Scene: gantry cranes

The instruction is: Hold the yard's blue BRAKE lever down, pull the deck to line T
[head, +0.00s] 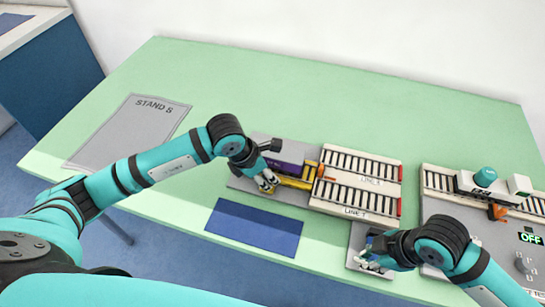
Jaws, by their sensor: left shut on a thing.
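The deck (296,183), yellow, sits on a grey base at the left ends of two ribbed track lines, beside a dark purple block (289,164). Its yellow part is level with the nearer line, line T (362,199); the other line (362,167) lies behind it. My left gripper (268,184) is low at the deck's left end, shut on a part its fingers mostly cover, apparently the deck. My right gripper (368,261) is down over a small grey plate (356,238) in front of line T. The blue BRAKE lever is not clearly visible there; hand and arm hide most of the plate.
A dark blue mat (255,228) lies at the front. A grey sheet marked STAND S (128,130) lies at left. At right, a grey board (480,235) carries a teal-topped vehicle (484,181), an OFF display (530,238) and a knob. The table's back is clear.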

